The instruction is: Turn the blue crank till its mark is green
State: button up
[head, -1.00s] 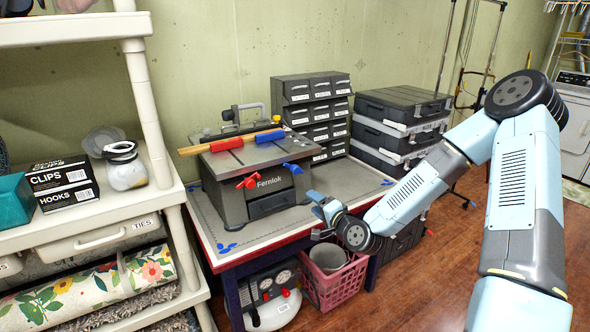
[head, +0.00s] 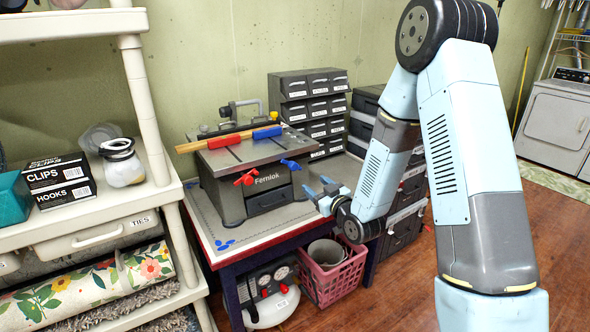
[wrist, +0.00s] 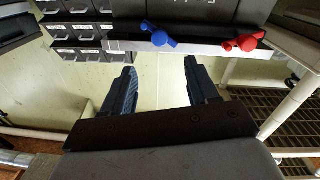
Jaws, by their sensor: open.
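The blue crank (head: 290,164) sticks out at the right front of the grey Fernlok bench machine (head: 268,181). In the wrist view the blue crank (wrist: 158,36) is ahead of the fingers, at the top middle. No coloured mark can be made out on it. A red crank (head: 245,178) sits on the machine's front to the left; it also shows in the wrist view (wrist: 243,42), right of the blue one. My gripper (head: 320,190) is open and empty, in front of and right of the blue crank, apart from it. Its fingers also show in the wrist view (wrist: 160,72).
The machine stands on a low table (head: 240,243) with a red edge. A wooden bar with red and blue clamps lies on top. Drawer units (head: 312,108) and black cases stand behind right. A white shelf (head: 165,195) is at left, a pink basket (head: 330,283) below.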

aim_at(295, 168)
jog(key=x, duration=1.3)
jog(key=shift+w+a, duration=0.2)
jog(key=shift+w, duration=0.05)
jog(key=c, duration=1)
